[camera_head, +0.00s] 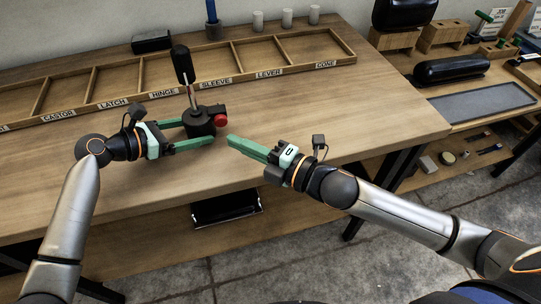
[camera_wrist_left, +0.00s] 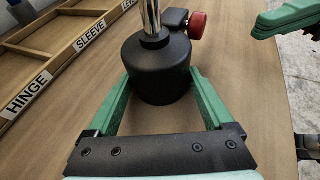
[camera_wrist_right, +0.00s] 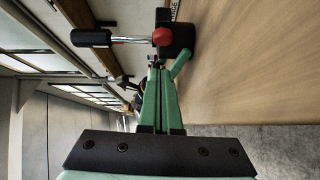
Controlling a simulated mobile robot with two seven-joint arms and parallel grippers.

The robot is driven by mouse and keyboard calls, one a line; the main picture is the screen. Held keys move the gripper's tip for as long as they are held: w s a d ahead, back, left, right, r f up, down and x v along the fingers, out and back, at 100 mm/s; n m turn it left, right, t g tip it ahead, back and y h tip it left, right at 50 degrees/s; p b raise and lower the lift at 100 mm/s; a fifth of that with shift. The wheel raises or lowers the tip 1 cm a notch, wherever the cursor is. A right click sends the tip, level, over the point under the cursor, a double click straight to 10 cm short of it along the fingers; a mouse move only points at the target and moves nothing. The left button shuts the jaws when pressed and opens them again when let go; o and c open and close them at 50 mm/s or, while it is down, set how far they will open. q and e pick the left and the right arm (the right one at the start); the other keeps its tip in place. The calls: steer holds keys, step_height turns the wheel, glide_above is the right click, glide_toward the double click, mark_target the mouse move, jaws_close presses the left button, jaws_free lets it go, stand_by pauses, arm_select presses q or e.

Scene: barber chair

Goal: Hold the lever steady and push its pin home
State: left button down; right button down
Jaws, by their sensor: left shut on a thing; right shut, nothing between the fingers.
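The lever (camera_head: 199,121) stands on the table with a round black base, a chrome rod and a black grip (camera_head: 182,63) that leans a little left. Its pin has a red knob (camera_head: 221,120) that sticks out of the base's right side. My left gripper (camera_head: 199,131) is shut on the black base, with one green finger on each side in the left wrist view (camera_wrist_left: 157,85). My right gripper (camera_head: 230,138) is shut and empty, its fingertips just short of the red knob. The right wrist view shows the knob (camera_wrist_right: 163,36) just beyond the fingertips.
A wooden tray (camera_head: 352,60) with labelled compartments lies behind the lever; the compartments look empty. A black block (camera_head: 151,41), a blue-handled tool (camera_head: 212,18) and several pale cylinders (camera_head: 287,18) stand at the back. The table to the right is clear.

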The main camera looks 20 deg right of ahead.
arm_select(q)
steer(key=shift+w+a+r, duration=0.1)
steer(key=shift+w, duration=0.05)
arm_select(e)
steer(key=v, duration=0.8)
steer(key=shift+s+a, duration=0.1)
arm_select(q)
jaws_free()
